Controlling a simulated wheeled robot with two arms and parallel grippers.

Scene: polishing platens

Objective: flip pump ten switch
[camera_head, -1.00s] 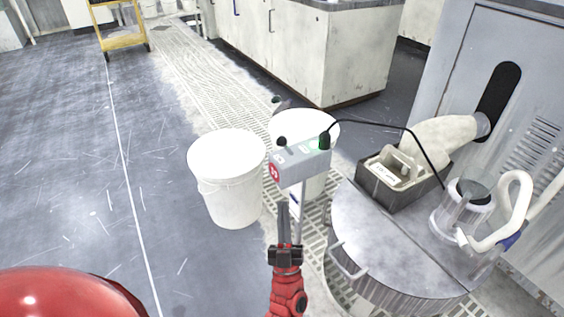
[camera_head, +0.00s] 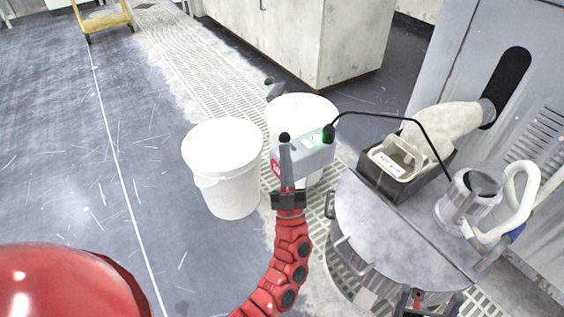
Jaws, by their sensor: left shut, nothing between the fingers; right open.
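A small grey switch box (camera_head: 318,158) with a red mark on its left side stands beside the round metal tank. My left gripper (camera_head: 285,149) is shut and empty, pointing up in front of the box's left part. Its tips overlap the area just below the black knob; I cannot tell whether they touch it. They hide part of the box front.
Two white buckets (camera_head: 226,175) stand left of and behind the box. The metal tank (camera_head: 390,225) carries a grey bin (camera_head: 384,172) and a hose fitting. A black cable arcs from the box over the tank. The floor at left is open.

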